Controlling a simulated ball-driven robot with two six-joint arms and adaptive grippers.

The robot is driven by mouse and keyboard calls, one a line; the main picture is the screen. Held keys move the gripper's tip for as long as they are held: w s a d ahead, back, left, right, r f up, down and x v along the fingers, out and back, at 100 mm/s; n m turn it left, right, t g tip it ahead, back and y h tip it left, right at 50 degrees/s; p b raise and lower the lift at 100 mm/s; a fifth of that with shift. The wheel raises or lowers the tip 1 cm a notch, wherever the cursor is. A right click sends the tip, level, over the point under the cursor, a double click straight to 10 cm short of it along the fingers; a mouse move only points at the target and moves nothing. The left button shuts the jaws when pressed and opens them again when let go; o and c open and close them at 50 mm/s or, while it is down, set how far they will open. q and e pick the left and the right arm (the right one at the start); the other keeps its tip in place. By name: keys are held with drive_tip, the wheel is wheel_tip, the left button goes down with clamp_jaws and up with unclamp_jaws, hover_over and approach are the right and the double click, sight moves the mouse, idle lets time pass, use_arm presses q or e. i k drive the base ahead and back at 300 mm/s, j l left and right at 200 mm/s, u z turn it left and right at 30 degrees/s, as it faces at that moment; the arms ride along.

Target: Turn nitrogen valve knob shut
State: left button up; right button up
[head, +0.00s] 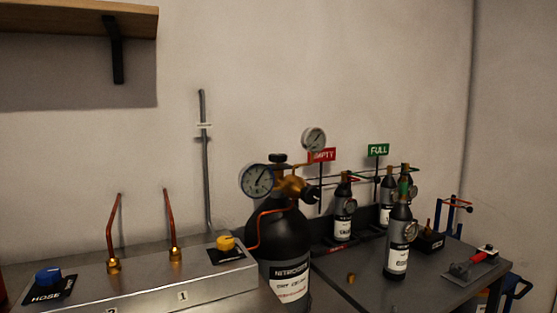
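The nitrogen cylinder (280,245) is a large black bottle with a white label reading "NITROGEN", standing upright just right of the picture's middle. A dark valve knob (278,158) sits on top of its brass valve and regulator (291,186). I cannot tell how far this knob is turned. A second black knob (312,194) sticks out at the right of the regulator. Two round gauges are on it, one at the left (256,181) and one higher up (314,139). Neither of my grippers is in view.
A metal manifold box (135,284) at left has a blue knob (48,276), a yellow knob (227,243) and two copper tubes. Small bottles (398,240) stand on the dark bench at right, near red "EMPTY" and green "FULL" signs. A wooden shelf (70,20) hangs upper left.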

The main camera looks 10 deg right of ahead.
sight(277, 158)
drive_tip(key=l+u, duration=0.45)
drive_tip(key=l, duration=0.25)
drive_tip(key=l+u, duration=0.45)
drive_tip(key=l, duration=0.3)
